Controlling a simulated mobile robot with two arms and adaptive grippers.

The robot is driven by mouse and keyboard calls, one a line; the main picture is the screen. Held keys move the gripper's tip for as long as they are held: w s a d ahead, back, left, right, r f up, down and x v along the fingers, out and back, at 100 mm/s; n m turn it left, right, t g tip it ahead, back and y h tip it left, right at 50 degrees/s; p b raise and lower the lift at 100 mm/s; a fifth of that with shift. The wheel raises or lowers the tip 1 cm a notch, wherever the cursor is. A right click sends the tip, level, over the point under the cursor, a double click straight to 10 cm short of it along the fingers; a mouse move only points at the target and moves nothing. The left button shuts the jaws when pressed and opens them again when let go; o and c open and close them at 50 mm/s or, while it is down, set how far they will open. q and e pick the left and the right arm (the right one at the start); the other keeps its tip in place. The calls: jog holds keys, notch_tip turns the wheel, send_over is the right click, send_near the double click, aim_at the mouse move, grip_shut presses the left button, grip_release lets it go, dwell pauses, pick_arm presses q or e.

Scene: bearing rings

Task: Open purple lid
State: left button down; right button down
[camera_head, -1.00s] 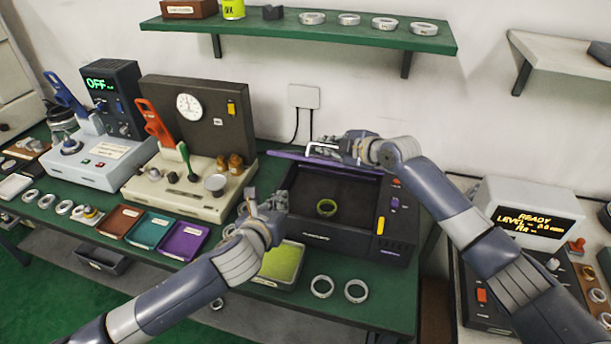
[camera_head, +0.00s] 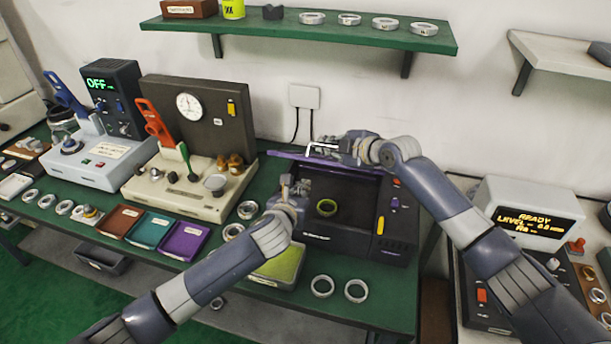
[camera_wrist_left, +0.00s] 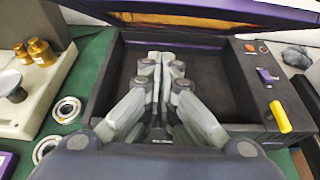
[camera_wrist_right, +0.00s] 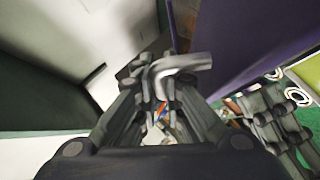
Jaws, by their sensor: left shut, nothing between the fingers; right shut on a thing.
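The purple lid (camera_head: 285,154) is raised at the back of the black box (camera_head: 320,231), and the box's inside shows. In the left wrist view the lid (camera_wrist_left: 210,14) stands along the box's far edge. My right gripper (camera_head: 340,150) is at the lid's edge, shut on the lid's metal handle (camera_wrist_right: 180,66). My left gripper (camera_head: 288,184) is shut and empty over the box's left part. In the left wrist view its fingers (camera_wrist_left: 166,60) are together over the box's dark interior.
A yellow-green tray (camera_head: 284,266) and two metal rings (camera_head: 322,286) lie in front of the box. The cream gauge station (camera_head: 200,203) and a purple tray (camera_head: 184,240) stand to the left. A green shelf (camera_head: 300,30) hangs above.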

pick_arm(q)
jog(key=shift+w+d+r, duration=0.2)
jog(key=shift+w+r, duration=0.35)
jog(key=shift+r, duration=0.25)
jog(key=shift+w+d+r, duration=0.15)
jog(key=shift+w+r, duration=0.4)
jog(key=shift+r, duration=0.25)
